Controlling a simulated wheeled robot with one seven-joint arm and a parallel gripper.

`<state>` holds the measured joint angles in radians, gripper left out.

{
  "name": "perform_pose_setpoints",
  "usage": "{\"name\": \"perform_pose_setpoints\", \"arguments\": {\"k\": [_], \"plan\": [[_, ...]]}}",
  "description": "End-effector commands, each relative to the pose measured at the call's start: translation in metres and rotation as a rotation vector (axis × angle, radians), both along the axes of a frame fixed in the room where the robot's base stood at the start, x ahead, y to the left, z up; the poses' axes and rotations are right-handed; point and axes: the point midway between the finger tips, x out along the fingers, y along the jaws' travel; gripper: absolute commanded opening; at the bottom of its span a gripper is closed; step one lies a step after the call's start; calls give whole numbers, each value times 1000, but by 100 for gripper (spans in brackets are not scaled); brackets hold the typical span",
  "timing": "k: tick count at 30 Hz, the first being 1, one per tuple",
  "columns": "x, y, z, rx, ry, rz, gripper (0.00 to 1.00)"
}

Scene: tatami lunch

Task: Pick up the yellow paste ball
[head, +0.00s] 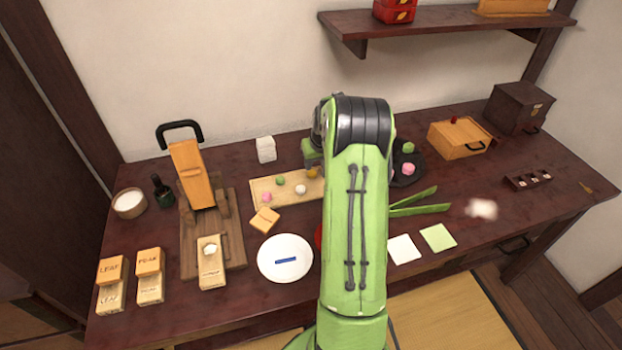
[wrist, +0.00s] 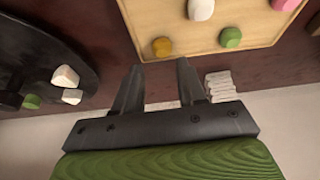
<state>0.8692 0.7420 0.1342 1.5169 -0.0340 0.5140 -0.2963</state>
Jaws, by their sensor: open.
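The yellow paste ball (wrist: 162,46) sits near the edge of a pale wooden tray (wrist: 120,12). My gripper (wrist: 159,66) is open and empty in the wrist view. The ball appears just beyond the fingertips, in line with the gap between them, and the fingers are not around it. The fingertips are hidden in the head view. A green ball (wrist: 230,38) and a white ball (wrist: 200,8) share the tray, with a pink ball (head: 266,196).
A black plate (wrist: 40,55) with sweets is beside the tray. A white block (head: 265,150) stands behind it. A wooden press (head: 190,175) stands to the left.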

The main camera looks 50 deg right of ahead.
Motion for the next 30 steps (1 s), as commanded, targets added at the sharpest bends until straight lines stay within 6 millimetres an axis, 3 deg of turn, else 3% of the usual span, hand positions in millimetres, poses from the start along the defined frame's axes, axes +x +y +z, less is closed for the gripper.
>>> {"name": "perform_pose_setpoints", "arguments": {"k": [10, 18, 26, 30], "plan": [[24, -8, -50, 0, 0, -1, 40], [26, -9, -52, -2, -1, 0, 40], [26, -9, -52, -1, 0, 0, 1], [26, -9, -52, -1, 0, 0, 0]]}}
